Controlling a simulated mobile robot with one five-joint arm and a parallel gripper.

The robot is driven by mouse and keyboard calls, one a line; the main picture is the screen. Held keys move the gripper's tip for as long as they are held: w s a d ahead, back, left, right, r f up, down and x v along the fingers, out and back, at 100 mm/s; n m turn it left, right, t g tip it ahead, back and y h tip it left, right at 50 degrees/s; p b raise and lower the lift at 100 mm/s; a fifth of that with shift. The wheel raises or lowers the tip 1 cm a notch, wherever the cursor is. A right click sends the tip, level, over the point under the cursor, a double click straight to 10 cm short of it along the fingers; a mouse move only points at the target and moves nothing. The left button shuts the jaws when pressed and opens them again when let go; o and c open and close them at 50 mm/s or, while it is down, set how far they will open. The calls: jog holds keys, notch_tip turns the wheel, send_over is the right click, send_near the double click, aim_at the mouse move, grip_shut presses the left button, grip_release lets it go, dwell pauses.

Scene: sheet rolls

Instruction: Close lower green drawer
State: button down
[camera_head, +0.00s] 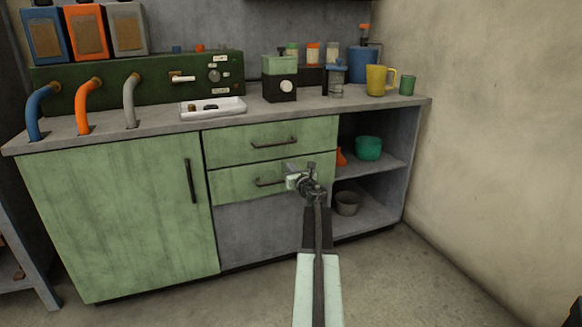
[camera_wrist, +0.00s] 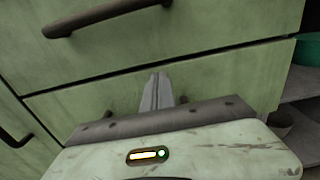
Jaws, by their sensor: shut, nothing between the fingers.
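The lower green drawer (camera_head: 232,184) sits under the upper green drawer (camera_head: 232,147) in the cabinet's middle column. Its face looks about flush with the upper one, with a thin dark seam between them. Its dark bar handle (camera_head: 268,183) is partly hidden by my gripper (camera_head: 298,179). In the wrist view, the lower drawer's face (camera_wrist: 225,78) fills the middle. My gripper's fingers (camera_wrist: 157,92) are together and empty, pointing at this face near the handle. I cannot tell whether they touch it.
A tall green door (camera_head: 110,225) is left of the drawers. Open shelves (camera_head: 370,170) on the right hold a teal pot (camera_head: 368,148) and a grey cup (camera_head: 347,203). The countertop (camera_head: 165,124) above carries mugs, a tray and equipment. The floor in front is clear.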

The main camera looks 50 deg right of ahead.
jog(key=v, duration=1.1)
jog(key=shift+s, duration=0.3)
jog(key=shift+f, duration=0.1)
